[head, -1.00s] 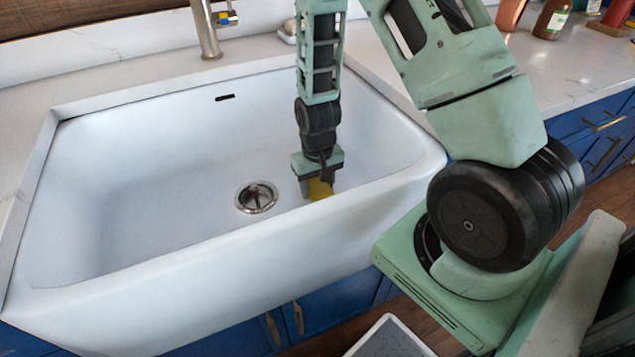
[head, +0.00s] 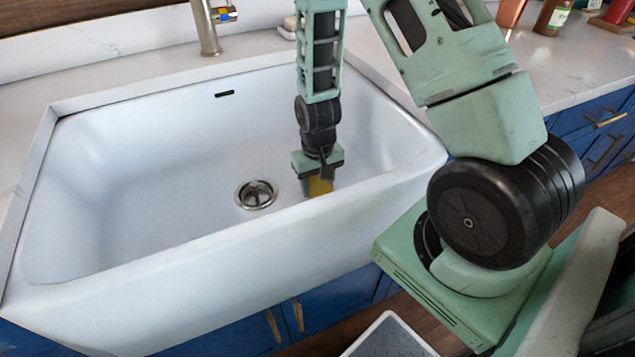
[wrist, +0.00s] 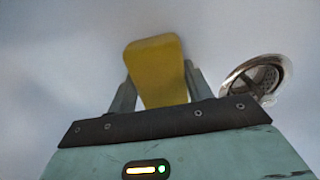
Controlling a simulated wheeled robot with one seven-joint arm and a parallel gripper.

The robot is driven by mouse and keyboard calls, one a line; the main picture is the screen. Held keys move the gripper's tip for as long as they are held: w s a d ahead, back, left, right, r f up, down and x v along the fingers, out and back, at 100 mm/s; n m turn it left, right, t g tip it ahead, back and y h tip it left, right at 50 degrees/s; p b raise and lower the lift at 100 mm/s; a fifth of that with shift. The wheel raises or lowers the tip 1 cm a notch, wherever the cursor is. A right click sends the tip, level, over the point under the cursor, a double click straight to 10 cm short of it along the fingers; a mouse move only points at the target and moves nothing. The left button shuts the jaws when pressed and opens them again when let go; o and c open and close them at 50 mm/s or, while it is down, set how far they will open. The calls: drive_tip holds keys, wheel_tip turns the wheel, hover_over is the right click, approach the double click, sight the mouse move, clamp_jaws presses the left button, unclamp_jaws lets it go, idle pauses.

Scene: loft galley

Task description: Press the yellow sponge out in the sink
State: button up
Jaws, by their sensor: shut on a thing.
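The yellow sponge (head: 318,187) is between the fingers of my gripper (head: 317,180), low inside the white sink (head: 130,160) and to the right of the drain (head: 256,195). In the wrist view the sponge (wrist: 156,70) stands up between the two fingers of my gripper (wrist: 158,88), which are shut on its sides. The drain also shows in the wrist view (wrist: 258,80), to the right of the sponge. Whether the sponge touches the sink floor I cannot tell. Part of it is hidden behind the sink's front rim and my gripper in the head view.
The tap (head: 208,28) stands behind the sink. A small pale item (head: 290,24) sits on the counter beside it. Bottles (head: 552,18) stand on the right counter (head: 575,75). The left and middle of the sink are empty.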

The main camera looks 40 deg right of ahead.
drive_tip(key=shift+f+b, duration=0.35)
drive_tip(key=shift+f, duration=0.2)
idle(0.4)
drive_tip(key=shift+s+f, duration=0.15)
drive_tip(key=shift+f, duration=0.05)
idle(1.8)
drive_tip(key=shift+r+p, duration=4.45)
drive_tip(key=shift+r, duration=0.7)
